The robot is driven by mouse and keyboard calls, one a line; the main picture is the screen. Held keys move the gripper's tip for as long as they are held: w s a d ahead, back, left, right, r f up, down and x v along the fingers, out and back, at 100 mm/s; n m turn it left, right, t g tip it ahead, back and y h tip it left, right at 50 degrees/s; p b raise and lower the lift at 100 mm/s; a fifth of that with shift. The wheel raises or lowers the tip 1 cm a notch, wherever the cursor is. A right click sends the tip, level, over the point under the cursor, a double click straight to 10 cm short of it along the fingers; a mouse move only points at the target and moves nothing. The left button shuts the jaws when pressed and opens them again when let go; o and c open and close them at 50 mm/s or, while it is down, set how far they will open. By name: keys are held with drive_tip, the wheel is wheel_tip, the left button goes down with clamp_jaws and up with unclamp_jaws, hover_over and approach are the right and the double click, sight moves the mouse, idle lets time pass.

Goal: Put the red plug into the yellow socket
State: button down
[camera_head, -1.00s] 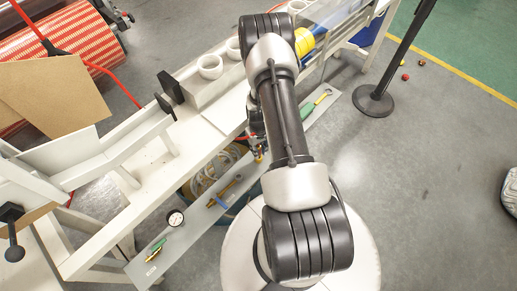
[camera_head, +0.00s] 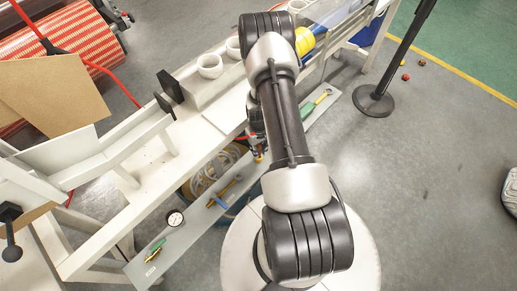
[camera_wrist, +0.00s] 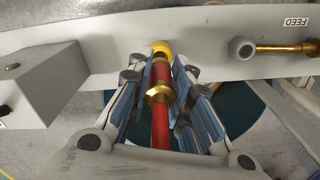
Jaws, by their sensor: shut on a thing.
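In the wrist view, my gripper (camera_wrist: 160,76) is shut on the red plug (camera_wrist: 160,118), a red rod or hose with a brass collar (camera_wrist: 160,93) between the blue-lined fingers. The plug points up the picture at the yellow socket (camera_wrist: 161,47), a small rounded yellow piece at the pale panel. The plug's front end meets the yellow in this view; I cannot tell whether it only lines up with the socket, touches it or is inside. In the head view, my arm hides most of the gripper and the socket.
A brass fitting with a grey round end (camera_wrist: 280,48) sits right of the socket, near a FEED label (camera_wrist: 295,22). A grey box (camera_wrist: 40,85) stands at left. A black post (camera_head: 375,100) stands at right.

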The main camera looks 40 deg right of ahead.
drive_tip(key=shift+f+b, duration=1.2)
drive_tip(key=shift+f, duration=0.2)
idle(0.4)
drive_tip(key=c, duration=1.4)
unclamp_jaws()
drive_tip(key=shift+o, duration=0.2)
drive_tip(key=shift+r, duration=0.1)
wheel_tip(320, 180, up, 12)
drive_tip(key=shift+f, duration=0.1)
